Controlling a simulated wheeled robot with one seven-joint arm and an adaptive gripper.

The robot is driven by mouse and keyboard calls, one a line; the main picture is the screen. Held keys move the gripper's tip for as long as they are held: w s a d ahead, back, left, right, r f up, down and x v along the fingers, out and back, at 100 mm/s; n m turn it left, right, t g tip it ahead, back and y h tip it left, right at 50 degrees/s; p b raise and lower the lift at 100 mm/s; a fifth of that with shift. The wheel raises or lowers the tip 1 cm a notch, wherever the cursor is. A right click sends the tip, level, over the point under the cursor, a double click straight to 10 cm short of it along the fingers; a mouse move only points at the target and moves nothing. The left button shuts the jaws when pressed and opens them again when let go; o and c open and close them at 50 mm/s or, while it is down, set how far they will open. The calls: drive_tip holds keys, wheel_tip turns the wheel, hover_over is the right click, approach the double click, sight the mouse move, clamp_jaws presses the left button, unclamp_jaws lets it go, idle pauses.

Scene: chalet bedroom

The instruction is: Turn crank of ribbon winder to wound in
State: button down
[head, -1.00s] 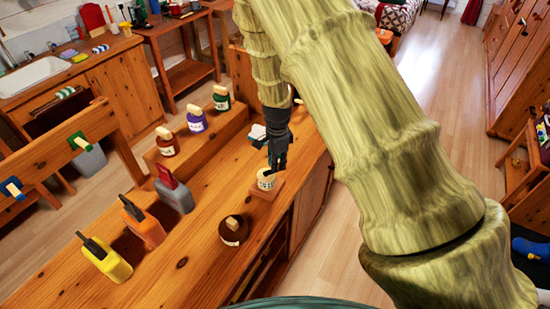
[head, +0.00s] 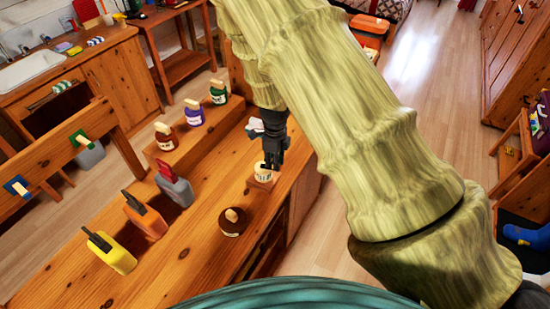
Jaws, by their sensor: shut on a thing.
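A small cream-coloured drum with dark marks (head: 263,176), which looks like the ribbon winder, stands on a small wooden base at the right side of the wooden bench. My gripper (head: 268,165) points down at its top and is shut there. The fingers hide the top of the drum, so its crank cannot be made out, and I cannot see exactly what part is held.
A round brown jar (head: 232,221) stands nearer on the bench. Yellow (head: 112,252), orange (head: 146,222) and grey (head: 176,187) containers stand at left. Red (head: 165,138), purple (head: 194,117) and green-topped (head: 218,96) jars stand on a raised step behind. Open floor (head: 415,80) lies to the right.

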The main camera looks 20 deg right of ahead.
idle(0.3)
drive_tip(key=c, duration=1.3)
unclamp_jaws()
drive_tip(key=shift+o, duration=0.2)
drive_tip(key=shift+r, duration=0.15)
wheel_tip(320, 180, up, 12)
